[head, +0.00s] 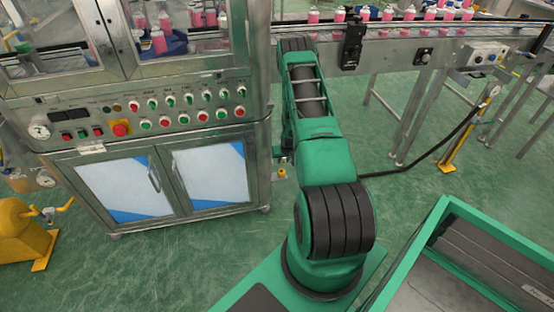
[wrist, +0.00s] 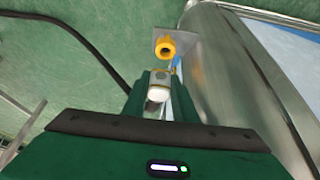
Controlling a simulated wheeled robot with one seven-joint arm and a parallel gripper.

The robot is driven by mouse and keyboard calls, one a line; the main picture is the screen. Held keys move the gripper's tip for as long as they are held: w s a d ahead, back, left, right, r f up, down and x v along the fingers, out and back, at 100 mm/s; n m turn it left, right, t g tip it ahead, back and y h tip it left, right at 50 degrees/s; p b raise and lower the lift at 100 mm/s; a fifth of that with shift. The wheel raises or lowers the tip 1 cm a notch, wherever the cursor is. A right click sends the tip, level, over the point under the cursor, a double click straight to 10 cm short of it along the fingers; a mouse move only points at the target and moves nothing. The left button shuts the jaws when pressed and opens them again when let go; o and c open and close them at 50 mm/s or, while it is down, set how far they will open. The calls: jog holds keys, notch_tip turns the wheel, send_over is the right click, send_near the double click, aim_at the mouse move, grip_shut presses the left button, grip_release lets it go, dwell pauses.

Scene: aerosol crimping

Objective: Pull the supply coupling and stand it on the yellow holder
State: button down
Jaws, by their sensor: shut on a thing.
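My gripper (wrist: 160,82) is shut on a pale, silver-white coupling (wrist: 158,95) in the wrist view, its dark green fingers on either side of it. Just beyond the fingertips is a yellow ring-shaped holder (wrist: 166,47) on a grey metal plate, apart from the coupling in the picture. In the head view a small yellow piece (head: 282,173), which looks like the same holder, shows beside the cabinet's right side. My arm hides the gripper and coupling there. I cannot tell whether the coupling is still joined to anything behind it.
The steel crimping cabinet (head: 150,125) stands left of my arm, its curved edge close to my fingers. A black hose (head: 425,160) runs across the floor to a yellow post (head: 462,140). A conveyor (head: 400,48) with pink cans crosses behind. Green floor is open at centre right.

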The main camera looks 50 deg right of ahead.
jog(key=shift+w+a+f, duration=0.1)
jog(key=shift+w+a, duration=0.15)
jog(key=shift+a, duration=0.05)
jog(key=shift+f, duration=2.75)
jog(key=shift+s+f, duration=0.2)
jog(key=shift+f, duration=0.4)
dwell(1.7)
jog(key=shift+r, duration=0.2)
jog(key=shift+r, duration=0.3)
jog(key=c, duration=1.4)
grip_release()
jog(key=shift+o, duration=0.2)
